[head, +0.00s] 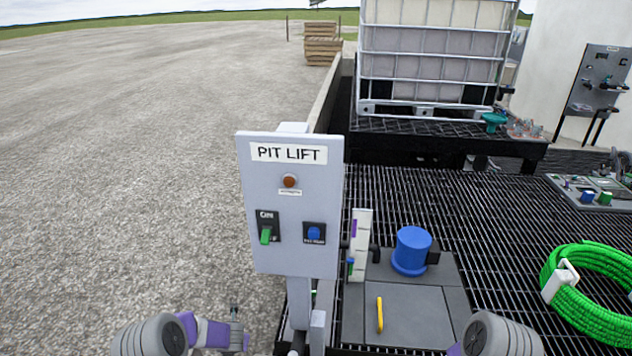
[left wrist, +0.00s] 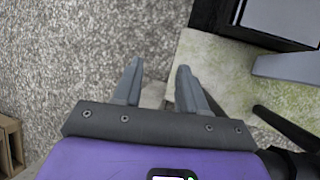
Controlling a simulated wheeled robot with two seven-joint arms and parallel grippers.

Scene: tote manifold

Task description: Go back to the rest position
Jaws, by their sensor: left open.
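My left gripper (left wrist: 160,78) is open in the left wrist view, with its two grey fingers apart and nothing between them. It hangs over gravel ground and a pale slab. In the head view, my left arm shows at the bottom left, left of the PIT LIFT panel (head: 262,220). My right arm shows only at the bottom edge, right of the panel, and its gripper fingers are out of frame. The panel is a grey box on a post with a red-brown lamp (head: 290,181), a green-handled switch (head: 266,234) and a blue button (head: 314,233).
A blue cylinder (head: 411,250) and a yellow handle (head: 380,315) are on grey plates behind the panel. A coiled green hose (head: 592,315) lies on the black grating (head: 480,220) at right. A caged white tank (head: 430,60) stands behind. Open gravel lies left.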

